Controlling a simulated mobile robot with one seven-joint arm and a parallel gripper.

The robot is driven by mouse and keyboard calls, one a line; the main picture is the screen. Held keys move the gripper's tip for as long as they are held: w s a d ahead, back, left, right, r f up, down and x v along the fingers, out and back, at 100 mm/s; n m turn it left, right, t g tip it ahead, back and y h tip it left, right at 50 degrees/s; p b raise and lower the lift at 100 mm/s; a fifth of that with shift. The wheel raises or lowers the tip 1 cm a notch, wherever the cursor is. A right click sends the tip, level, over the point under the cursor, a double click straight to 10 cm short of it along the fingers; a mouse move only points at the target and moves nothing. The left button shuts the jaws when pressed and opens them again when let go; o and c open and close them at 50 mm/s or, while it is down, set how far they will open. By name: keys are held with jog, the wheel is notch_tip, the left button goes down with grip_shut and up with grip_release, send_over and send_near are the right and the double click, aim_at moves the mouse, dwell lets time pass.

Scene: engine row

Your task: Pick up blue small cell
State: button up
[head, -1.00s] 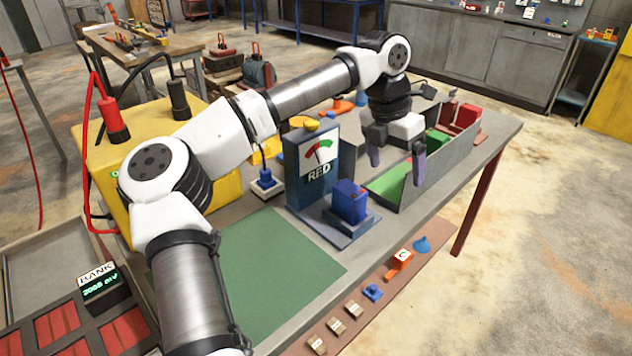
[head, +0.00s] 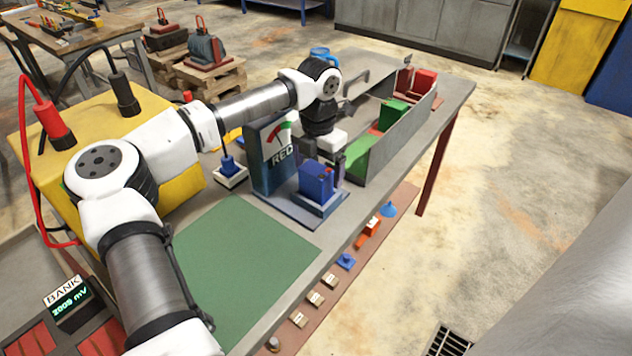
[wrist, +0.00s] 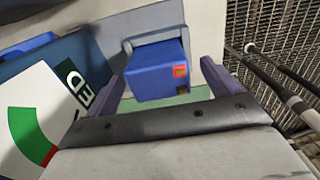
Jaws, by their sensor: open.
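The blue small cell (head: 316,181) is a blue block with a small red patch. The gauge face (wrist: 42,130) fills the left of the wrist view.
A grey-walled bin (head: 392,138) with green and red parts stands right of my gripper. A blue piece on a white base (head: 230,172) is left of the gauge. The green mat (head: 240,265) is clear. Small parts and tags lie along the front ledge (head: 340,285).

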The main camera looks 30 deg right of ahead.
jog(key=f, duration=0.1)
jog(key=f+p, duration=0.1)
jog(key=f, duration=0.2)
jog(key=shift+a+f, duration=0.15)
jog(key=shift+a, duration=0.1)
jog(key=shift+c, duration=0.4)
jog(key=c, duration=1.7)
jog(key=shift+w, duration=0.1)
notch_tip(320, 180, up, 20)
jog(key=b, duration=0.3)
jog(key=shift+b, duration=0.3)
